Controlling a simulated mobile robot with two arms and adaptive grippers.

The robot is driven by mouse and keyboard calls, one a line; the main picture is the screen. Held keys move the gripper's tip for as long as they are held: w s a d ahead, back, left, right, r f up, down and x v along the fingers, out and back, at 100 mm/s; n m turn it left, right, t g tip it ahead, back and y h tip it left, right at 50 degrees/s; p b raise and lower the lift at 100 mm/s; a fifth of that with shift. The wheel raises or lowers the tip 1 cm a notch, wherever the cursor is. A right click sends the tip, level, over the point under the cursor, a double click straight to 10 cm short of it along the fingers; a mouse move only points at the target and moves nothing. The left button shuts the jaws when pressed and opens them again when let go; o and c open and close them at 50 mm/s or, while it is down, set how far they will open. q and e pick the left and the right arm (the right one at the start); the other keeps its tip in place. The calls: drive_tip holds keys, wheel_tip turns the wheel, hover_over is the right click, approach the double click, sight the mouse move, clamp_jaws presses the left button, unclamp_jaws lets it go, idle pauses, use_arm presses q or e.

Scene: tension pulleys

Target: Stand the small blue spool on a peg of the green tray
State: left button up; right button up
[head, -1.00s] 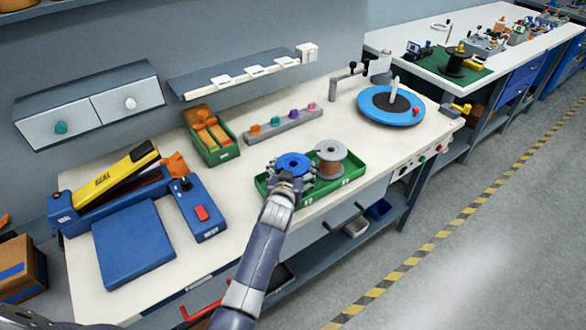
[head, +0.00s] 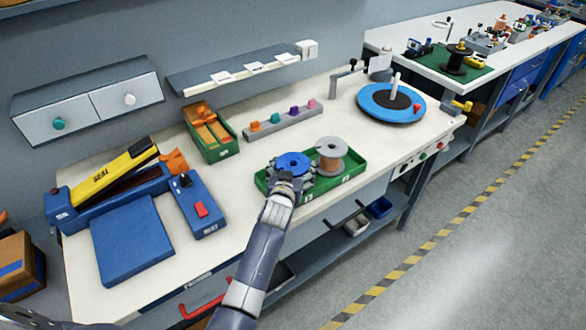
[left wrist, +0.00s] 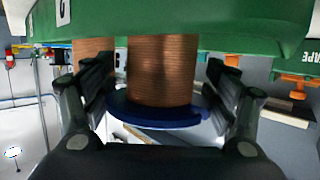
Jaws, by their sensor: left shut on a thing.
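The small blue spool (head: 292,163) has a blue flange and a copper-coloured winding. It is upright at the left end of the green tray (head: 350,178). My left gripper (head: 290,178) is shut on it from the front. In the left wrist view the fingers (left wrist: 160,95) flank the spool's blue flange (left wrist: 160,112), and the green tray wall (left wrist: 190,30) hides the far end of its winding. I cannot see a peg under it or whether it is seated. My right gripper is not in view.
A grey-flanged copper spool (head: 331,156) stands close on the right in the same tray. Behind are a grey block with coloured knobs (head: 284,122) and a green box (head: 212,135). A blue turntable (head: 391,103) stands at the right, a blue sealer (head: 135,205) at the left.

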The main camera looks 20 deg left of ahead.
use_arm(q)
drive_tip(key=shift+s+f, duration=0.15)
drive_tip(key=shift+f, duration=0.25)
drive_tip(key=o, duration=1.7)
drive_tip(key=shift+c, duration=0.2)
drive_tip(key=shift+r, duration=0.15)
wheel_tip(320, 180, up, 10)
